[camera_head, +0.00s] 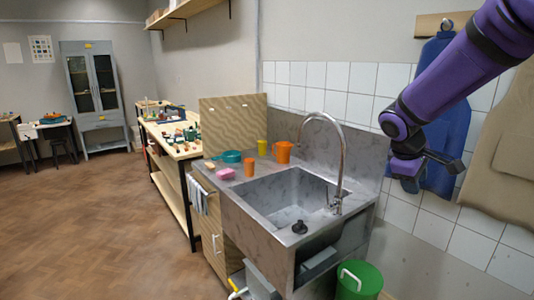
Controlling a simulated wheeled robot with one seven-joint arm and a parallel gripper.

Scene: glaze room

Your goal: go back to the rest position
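My purple arm reaches in from the upper right. My gripper (424,168) hangs at its lower end, in front of the white tiles and the blue apron, to the right of the sink tap. The gripper is small and dark here, and I cannot tell whether its fingers are open or shut. I see nothing clearly held in it.
A stone sink (290,195) with a tall curved tap (343,150) stands below left of the gripper. A green bin (360,283) is below. The left floor is clear.

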